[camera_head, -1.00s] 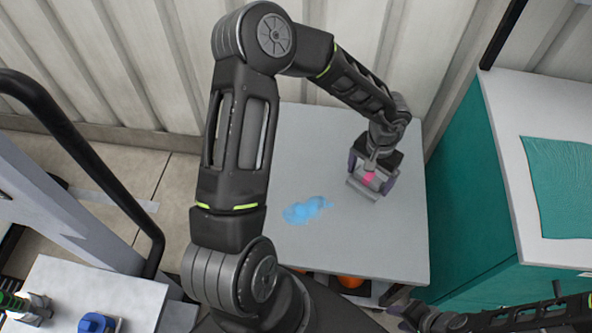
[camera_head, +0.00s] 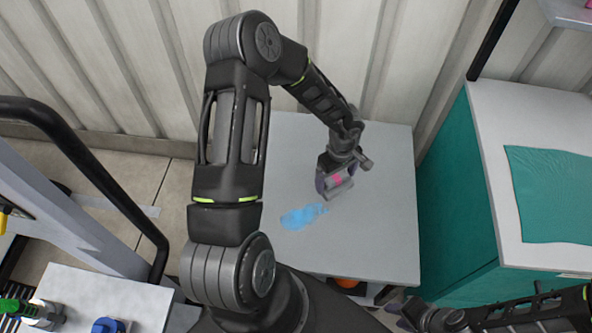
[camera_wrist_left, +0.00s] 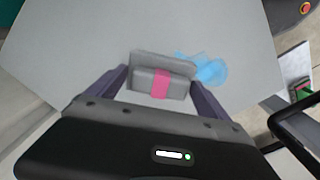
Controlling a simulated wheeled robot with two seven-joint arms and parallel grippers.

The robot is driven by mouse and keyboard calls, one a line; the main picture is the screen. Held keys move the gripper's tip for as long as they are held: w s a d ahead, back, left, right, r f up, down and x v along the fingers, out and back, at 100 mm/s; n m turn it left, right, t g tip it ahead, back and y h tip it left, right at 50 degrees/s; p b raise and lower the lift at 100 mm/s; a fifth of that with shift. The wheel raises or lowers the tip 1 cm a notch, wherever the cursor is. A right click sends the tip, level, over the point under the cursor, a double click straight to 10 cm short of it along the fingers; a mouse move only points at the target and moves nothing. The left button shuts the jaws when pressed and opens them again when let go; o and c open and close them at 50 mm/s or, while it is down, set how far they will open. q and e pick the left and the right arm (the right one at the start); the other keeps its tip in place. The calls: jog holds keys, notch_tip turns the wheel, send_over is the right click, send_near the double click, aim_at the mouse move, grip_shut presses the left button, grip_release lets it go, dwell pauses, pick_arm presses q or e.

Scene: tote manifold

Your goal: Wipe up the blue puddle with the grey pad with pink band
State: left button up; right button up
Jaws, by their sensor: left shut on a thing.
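The blue puddle (camera_head: 303,216) is an irregular patch on the grey table top (camera_head: 385,230). My left gripper (camera_head: 336,182) is shut on the grey pad with pink band (camera_head: 341,190), just up and to the right of the puddle in the head view. In the left wrist view the pad (camera_wrist_left: 144,82) sits between the two fingers, and the puddle (camera_wrist_left: 211,70) shows just beyond its right end. I cannot tell whether the pad touches the table. My right arm shows at the lower right; its gripper (camera_head: 412,316) is at the bottom edge, its jaws unclear.
A teal cabinet (camera_head: 455,190) with a white top and a teal cloth (camera_head: 560,190) stands right of the table. A ribbed wall is behind. An orange object (camera_head: 346,282) is below the table's front edge. A white surface with small items (camera_head: 130,290) is at lower left.

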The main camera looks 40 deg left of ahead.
pick_arm(q)
jog(key=s+a+n+p, duration=0.1)
jog(key=n, duration=0.1)
jog(key=s+a+n+p, duration=0.1)
jog(key=n, duration=0.2)
jog(key=a+n+p, duration=0.1)
jog(key=a+n, duration=0.1)
jog(key=n, duration=0.1)
jog(key=shift+s+a, duration=0.1)
jog(key=shift+s, duration=0.3)
jog(key=s+a+n+p, duration=0.4)
jog(key=n, duration=0.7)
jog(key=shift+s+a+f, duration=0.2)
jog(key=shift+a+f, duration=0.15)
jog(key=shift+f, duration=0.05)
